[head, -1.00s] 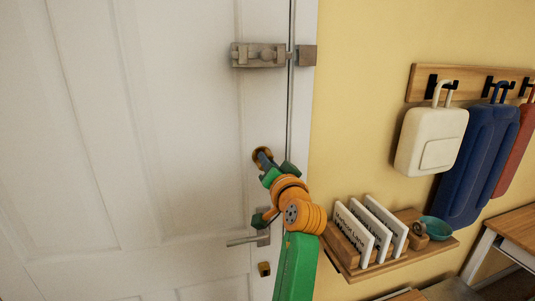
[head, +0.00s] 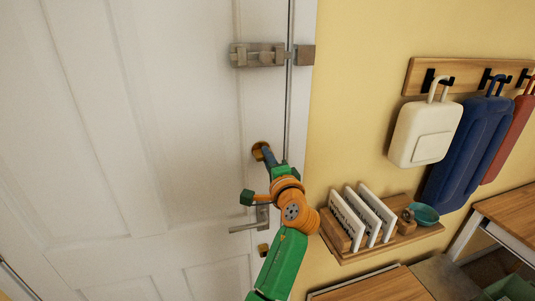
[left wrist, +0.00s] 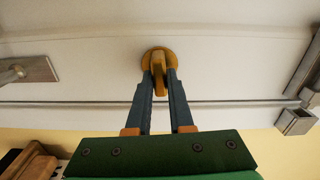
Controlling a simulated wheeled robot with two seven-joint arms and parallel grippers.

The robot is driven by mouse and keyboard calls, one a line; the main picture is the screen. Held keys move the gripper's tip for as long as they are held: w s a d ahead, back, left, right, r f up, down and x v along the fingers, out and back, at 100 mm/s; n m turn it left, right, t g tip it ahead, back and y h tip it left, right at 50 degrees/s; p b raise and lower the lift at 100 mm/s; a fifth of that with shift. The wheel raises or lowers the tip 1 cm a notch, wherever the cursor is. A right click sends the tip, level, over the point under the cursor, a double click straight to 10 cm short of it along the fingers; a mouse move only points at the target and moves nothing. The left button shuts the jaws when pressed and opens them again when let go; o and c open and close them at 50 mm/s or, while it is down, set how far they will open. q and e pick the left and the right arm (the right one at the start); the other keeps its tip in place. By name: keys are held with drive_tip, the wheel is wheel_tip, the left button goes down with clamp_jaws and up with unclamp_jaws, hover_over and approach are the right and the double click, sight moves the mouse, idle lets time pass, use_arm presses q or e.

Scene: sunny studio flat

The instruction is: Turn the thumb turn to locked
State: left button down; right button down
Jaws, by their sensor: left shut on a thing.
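The brass thumb turn (head: 259,150) is on the white door (head: 190,120), near its right edge and above the lever handle. In the left wrist view, its round plate and narrow tab (left wrist: 158,66) show between the fingers. The tab lies roughly crosswise to the door's edge there, slightly tilted. My left gripper (left wrist: 160,84) is shut on the tab, with one dark finger on each side. In the head view, the same gripper (head: 266,156) reaches the thumb turn from the lower right and partly covers it. My right gripper is not in view.
A slide bolt (head: 258,55) sits higher on the door. The lever handle (head: 248,226) is just below my gripper, beside my arm. Right of the door, a wooden wall shelf (head: 385,244) holds upright white cards and a teal bowl (head: 425,214). Bags hang from hooks above.

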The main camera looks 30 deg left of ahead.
use_arm(q)
drive_tip(key=shift+m, duration=0.6)
drive_tip(key=c, duration=0.8)
unclamp_jaws()
drive_tip(key=b+v, duration=0.3)
drive_tip(key=v, duration=0.4)
drive_tip(key=shift+a, duration=0.1)
